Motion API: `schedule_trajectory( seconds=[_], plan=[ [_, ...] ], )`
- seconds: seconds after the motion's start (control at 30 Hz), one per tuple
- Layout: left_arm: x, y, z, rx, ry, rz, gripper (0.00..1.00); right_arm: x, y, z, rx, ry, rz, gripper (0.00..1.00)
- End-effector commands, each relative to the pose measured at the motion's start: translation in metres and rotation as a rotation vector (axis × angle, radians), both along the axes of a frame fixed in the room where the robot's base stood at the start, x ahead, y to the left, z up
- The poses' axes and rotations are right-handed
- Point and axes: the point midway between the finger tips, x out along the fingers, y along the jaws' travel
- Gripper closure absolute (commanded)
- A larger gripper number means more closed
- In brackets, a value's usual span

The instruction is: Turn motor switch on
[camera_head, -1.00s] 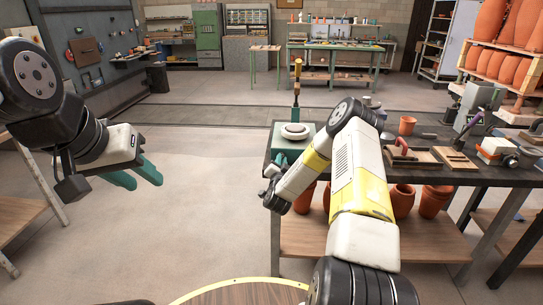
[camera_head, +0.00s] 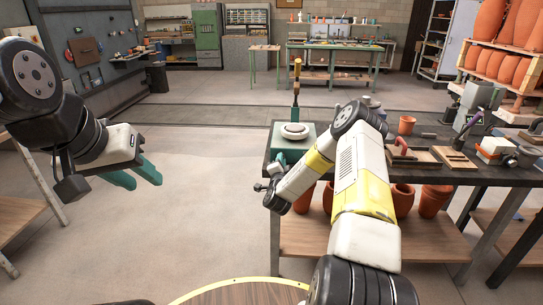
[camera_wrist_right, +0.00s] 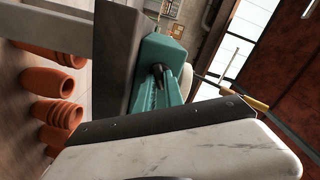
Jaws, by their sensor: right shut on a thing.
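A teal machine (camera_head: 283,152) with a round white disc (camera_head: 295,131) on top stands at the left end of the dark workbench. In the right wrist view its teal body (camera_wrist_right: 162,52) is close in front of my right gripper (camera_wrist_right: 157,76). The teal fingers are together on a small dark part at the machine's side, which looks like the motor switch; the fingers mostly hide it, and its position cannot be read. In the head view my right arm covers most of this gripper. My left gripper (camera_head: 136,177) is open and empty over the floor at the left.
Terracotta pots (camera_wrist_right: 48,82) stand on the shelf below. A round wooden top (camera_head: 240,293) is at the front.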

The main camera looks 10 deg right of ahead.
Motion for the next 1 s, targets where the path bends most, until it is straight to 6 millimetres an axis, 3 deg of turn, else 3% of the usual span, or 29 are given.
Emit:
schedule_trajectory(
  seconds=[0.23,0.27,0.33,0.37,0.73,1.0],
  plan=[
    [0.0,0.0,0.0,0.0,0.0,0.0,0.64,-0.001,0.0,-0.001,0.003,0.002,0.0,1.0],
    [0.0,0.0,0.0,0.0,0.0,0.0,0.64,-0.001,0.0,-0.001,0.002,0.002,0.0,0.81],
    [0.0,0.0,0.0,0.0,0.0,0.0,0.64,-0.001,0.0,-0.001,0.002,0.002,0.0,0.68],
    [0.0,0.0,0.0,0.0,0.0,0.0,0.64,-0.001,0.0,-0.001,0.002,0.002,0.0,0.65],
    [0.0,0.0,0.0,0.0,0.0,0.0,0.64,-0.005,0.002,-0.001,0.001,0.003,0.001,0.65],
    [0.0,0.0,0.0,0.0,0.0,0.0,0.64,-0.047,0.014,-0.001,0.0,0.005,0.002,0.65]
  ],
)
